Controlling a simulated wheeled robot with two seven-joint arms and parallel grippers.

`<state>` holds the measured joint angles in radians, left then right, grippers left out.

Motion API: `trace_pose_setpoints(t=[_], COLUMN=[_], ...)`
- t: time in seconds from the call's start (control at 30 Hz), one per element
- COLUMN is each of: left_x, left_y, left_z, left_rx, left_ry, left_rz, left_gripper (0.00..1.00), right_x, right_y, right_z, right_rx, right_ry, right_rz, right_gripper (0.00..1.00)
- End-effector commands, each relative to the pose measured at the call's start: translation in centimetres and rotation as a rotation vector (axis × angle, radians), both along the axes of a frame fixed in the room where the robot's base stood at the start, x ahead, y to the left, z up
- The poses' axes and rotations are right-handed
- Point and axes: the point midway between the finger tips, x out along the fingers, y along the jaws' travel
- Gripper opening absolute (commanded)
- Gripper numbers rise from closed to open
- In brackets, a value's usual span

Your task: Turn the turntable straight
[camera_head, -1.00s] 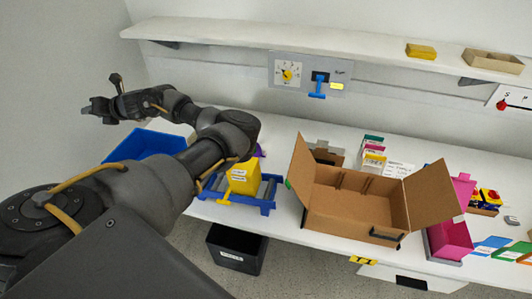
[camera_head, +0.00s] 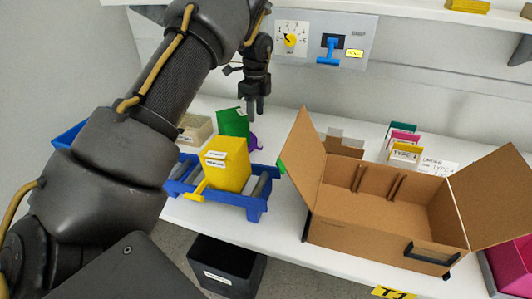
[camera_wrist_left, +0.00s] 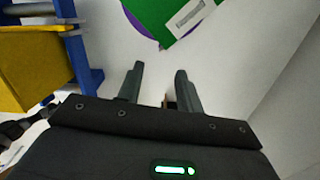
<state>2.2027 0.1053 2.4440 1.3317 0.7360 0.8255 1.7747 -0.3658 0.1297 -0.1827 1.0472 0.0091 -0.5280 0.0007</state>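A round purple piece (camera_head: 252,142), which looks like the turntable, lies on the white table behind a blue roller frame. A green labelled piece (camera_head: 233,122) sits on it and hides most of it. In the left wrist view the purple rim (camera_wrist_left: 141,26) curves around the green piece (camera_wrist_left: 190,14) at the top, and the green piece looks skewed. My left gripper (camera_head: 254,110) points down above the table, just behind the purple piece. In the wrist view its fingers (camera_wrist_left: 158,82) are apart with nothing between them. My right gripper is not in view.
A yellow box (camera_head: 227,166) sits in the blue roller frame (camera_head: 240,201), close to the green piece. An open cardboard box (camera_head: 370,225) stands to the right. A wall panel with a dial (camera_head: 291,40) and blue lever (camera_head: 328,50) is behind the gripper.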

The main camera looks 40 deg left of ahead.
Motion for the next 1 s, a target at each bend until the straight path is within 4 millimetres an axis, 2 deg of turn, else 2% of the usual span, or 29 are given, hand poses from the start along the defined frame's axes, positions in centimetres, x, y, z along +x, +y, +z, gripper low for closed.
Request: trace_pose_setpoints(t=[0.03,0.07,0.3,0.43,0.8,1.0], left_x=[0.2,0.3,0.5,0.4,0.4,0.4], left_y=[-0.4,-0.5,-0.9,-0.9,-0.9,-0.8], left_z=[-0.7,-0.7,-0.4,-1.3,-7.9,-10.4], left_rx=[-0.006,-0.009,-0.014,-0.015,-0.014,-0.014], left_ry=[-0.007,-0.008,-0.012,-0.009,-0.008,-0.010], left_rz=[-0.004,-0.005,-0.007,-0.007,-0.007,-0.006], left_gripper=[0.36,0.36,0.36,0.36,0.36,0.36], right_x=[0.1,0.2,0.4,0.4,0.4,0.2], right_y=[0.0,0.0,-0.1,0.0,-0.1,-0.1], right_z=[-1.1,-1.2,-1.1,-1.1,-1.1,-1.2], right_rx=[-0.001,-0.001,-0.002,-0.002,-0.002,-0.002], right_ry=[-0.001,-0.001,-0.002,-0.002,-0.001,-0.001], right_rz=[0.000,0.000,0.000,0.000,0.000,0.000], right_gripper=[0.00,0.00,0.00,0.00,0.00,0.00])
